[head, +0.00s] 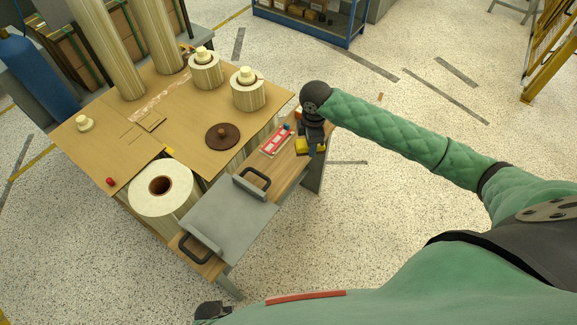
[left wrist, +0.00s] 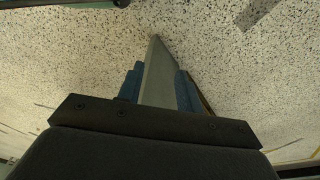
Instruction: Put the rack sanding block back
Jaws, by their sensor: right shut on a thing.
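My right gripper (head: 312,138) reaches down over the right end of the wooden bench and is shut on a small yellow block, the sanding block (head: 304,146). The dark fingers cover part of the block. I cannot tell whether it touches the bench top. My left gripper shows in the left wrist view (left wrist: 159,90), its two blue finger pads apart. A long grey bar shows between the pads and runs away toward the floor; it appears to be beyond them rather than gripped.
A red and white tray (head: 277,141) lies left of the block. A grey plate with black handles (head: 235,220) covers the bench's front part. A large white roll (head: 160,188) and a cardboard-topped pallet load (head: 180,120) stand behind.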

